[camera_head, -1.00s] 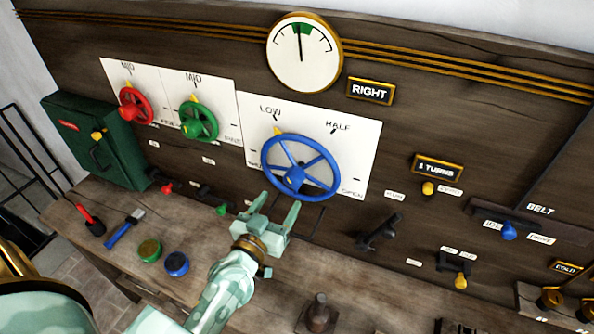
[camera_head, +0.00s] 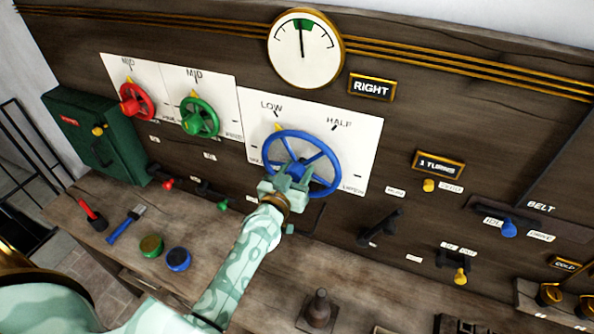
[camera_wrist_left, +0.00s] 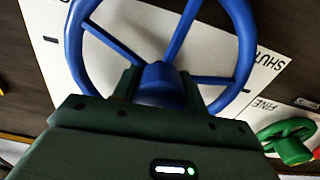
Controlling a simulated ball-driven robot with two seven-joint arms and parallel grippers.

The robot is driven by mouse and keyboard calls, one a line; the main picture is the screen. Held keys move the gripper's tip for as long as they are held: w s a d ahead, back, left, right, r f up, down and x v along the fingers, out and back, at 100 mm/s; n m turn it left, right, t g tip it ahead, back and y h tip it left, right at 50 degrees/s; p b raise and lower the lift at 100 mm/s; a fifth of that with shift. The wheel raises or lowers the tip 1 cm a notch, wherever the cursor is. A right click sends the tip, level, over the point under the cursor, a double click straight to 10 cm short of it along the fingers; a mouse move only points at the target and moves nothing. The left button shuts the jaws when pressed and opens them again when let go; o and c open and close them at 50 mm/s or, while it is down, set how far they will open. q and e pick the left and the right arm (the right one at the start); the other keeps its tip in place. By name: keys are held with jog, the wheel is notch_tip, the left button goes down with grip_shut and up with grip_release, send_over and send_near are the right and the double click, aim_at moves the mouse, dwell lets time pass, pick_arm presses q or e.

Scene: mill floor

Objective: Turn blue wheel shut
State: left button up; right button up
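The blue wheel (camera_head: 334,160) is mounted on a white plate (camera_head: 362,135) marked LOW and HALF. Its yellow pointer (camera_head: 278,128) sits near LOW. The wheel fills the left wrist view (camera_wrist_left: 243,40), where a SHUT label (camera_wrist_left: 266,62) shows on the plate's right side. My left gripper (camera_head: 287,177) is at the wheel's lower middle. In the left wrist view its two fingers (camera_wrist_left: 158,88) stand apart, one on each side of the blue hub; I cannot tell whether they touch it. My right gripper is out of view.
A red wheel (camera_head: 148,101) and a green wheel (camera_head: 215,118) sit left of the blue one. A gauge (camera_head: 305,60) and a RIGHT sign (camera_head: 371,87) are above. Small levers line the panel below. Red, green and blue items lie on the bench's left.

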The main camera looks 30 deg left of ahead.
pick_arm(q)
jog(key=shift+c, duration=0.7)
jog(key=shift+n, duration=0.3)
jog(key=shift+n+p, duration=0.6)
jog(key=shift+n, duration=0.3)
jog(key=n+p, duration=0.1)
jog(key=n, duration=0.2)
jog(key=shift+r+n, duration=0.1)
jog(key=shift+n, duration=0.2)
jog(key=n+p, duration=0.1)
jog(key=n, duration=0.2)
jog(key=shift+n, duration=1.7)
